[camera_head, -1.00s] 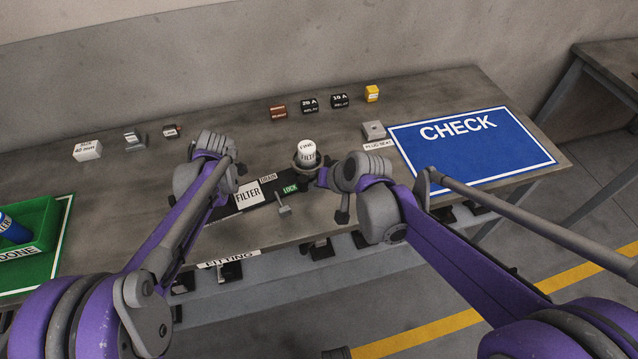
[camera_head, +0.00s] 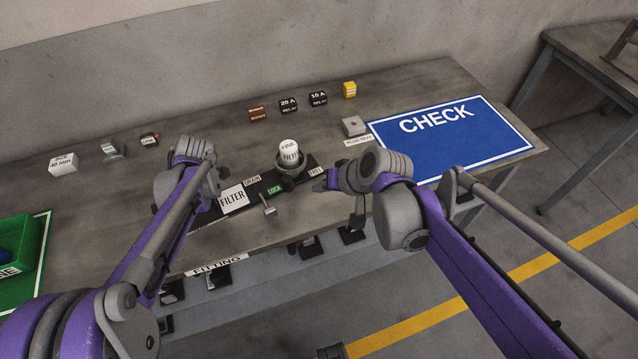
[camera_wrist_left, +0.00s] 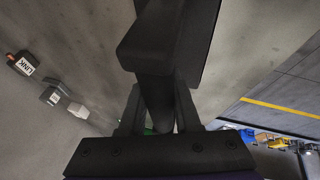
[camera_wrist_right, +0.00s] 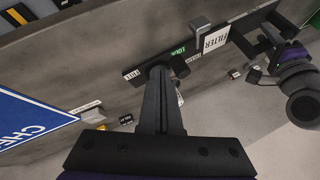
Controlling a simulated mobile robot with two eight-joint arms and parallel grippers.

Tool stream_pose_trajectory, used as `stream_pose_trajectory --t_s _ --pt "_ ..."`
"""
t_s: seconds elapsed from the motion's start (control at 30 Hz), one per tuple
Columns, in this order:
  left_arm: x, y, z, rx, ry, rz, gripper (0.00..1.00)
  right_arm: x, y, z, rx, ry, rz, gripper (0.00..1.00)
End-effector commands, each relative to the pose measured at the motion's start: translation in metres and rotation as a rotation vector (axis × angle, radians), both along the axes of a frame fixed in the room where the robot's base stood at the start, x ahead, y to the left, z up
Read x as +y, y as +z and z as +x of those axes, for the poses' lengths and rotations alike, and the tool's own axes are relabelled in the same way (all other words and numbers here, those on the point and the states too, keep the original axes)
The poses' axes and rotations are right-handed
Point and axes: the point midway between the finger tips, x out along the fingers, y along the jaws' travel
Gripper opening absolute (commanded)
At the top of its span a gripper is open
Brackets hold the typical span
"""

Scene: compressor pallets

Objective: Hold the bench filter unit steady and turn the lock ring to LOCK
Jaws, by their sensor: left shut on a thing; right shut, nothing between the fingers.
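The bench filter unit is a dark base (camera_head: 258,188) with FILTER, DRAIN and green LOCK labels. A white FINE FILTER cartridge (camera_head: 289,153) stands upright in the dark round ring (camera_head: 290,172) at its right part. A small grey lever (camera_head: 268,206) stands at its front edge, left of the ring. My left gripper is shut on a dark bar-like part of the unit, as the left wrist view (camera_wrist_left: 158,105) shows; in the head view my wrist hides the grip. My right gripper (camera_head: 320,183) is shut and empty, just right of the ring; its fingers (camera_wrist_right: 158,80) partly hide the ring area.
The blue CHECK mat (camera_head: 450,150) lies right; a grey block (camera_head: 354,126) sits by its corner. Relay blocks (camera_head: 289,105) and a yellow block (camera_head: 349,90) line the back. A green tray (camera_head: 38,245) is far left. Dark fittings (camera_head: 222,277) hang along the front edge.

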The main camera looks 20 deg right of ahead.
Motion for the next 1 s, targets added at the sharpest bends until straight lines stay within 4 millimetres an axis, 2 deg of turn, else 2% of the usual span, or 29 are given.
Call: stream_pose_trajectory --t_s 0.1,0.33,1.0 --pt "0.0 -0.001 -0.001 0.001 0.001 -0.003 0.0 -0.004 0.017 -0.013 0.0 -0.002 -0.001 0.0" --pt "0.0 -0.001 -0.001 0.001 0.002 -0.001 0.0 -0.008 0.037 -0.027 0.001 -0.001 -0.002 0.0" --pt "0.002 -0.001 -0.001 0.002 0.004 0.001 0.0 -0.009 0.04 -0.029 0.0 -0.001 -0.002 0.0"
